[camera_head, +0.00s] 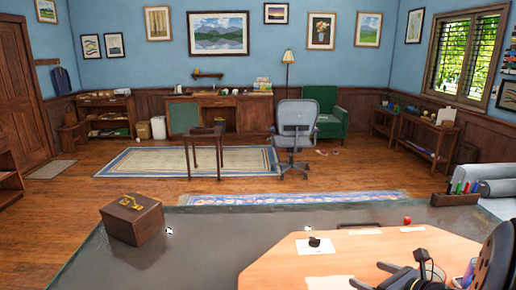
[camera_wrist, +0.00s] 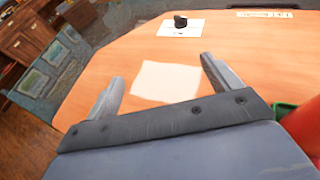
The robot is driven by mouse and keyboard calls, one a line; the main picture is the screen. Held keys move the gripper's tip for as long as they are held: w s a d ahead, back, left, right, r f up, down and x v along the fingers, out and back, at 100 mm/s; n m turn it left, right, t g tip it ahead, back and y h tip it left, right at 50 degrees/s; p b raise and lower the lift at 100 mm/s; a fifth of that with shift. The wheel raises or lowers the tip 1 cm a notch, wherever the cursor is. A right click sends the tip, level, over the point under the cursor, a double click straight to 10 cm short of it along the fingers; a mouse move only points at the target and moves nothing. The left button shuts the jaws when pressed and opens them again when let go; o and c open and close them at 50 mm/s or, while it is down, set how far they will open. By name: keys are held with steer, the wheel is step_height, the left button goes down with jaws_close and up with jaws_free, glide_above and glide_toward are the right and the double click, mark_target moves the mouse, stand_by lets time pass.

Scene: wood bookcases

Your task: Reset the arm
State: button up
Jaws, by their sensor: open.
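My gripper (camera_head: 366,274) is at the lower right of the head view, over the light wood tabletop (camera_head: 270,268). In the wrist view my gripper (camera_wrist: 162,69) has its two grey fingers spread wide apart with nothing held between them. A blank white sheet (camera_wrist: 165,82) lies on the tabletop beyond and between the fingers. A small black object (camera_wrist: 180,20) sits on a white card farther off. My arm comes in from the right edge of the head view.
A wooden box with a yellow handle (camera_head: 133,218) stands on the dark surface at the left. A pen holder (camera_head: 456,198) and grey rolls (camera_head: 496,187) are at the right. A small red object (camera_head: 407,220) is at the tabletop's far side. A desk chair (camera_head: 296,131) stands beyond.

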steer(key=shift+f, duration=2.5)
steer(key=shift+r, duration=0.1)
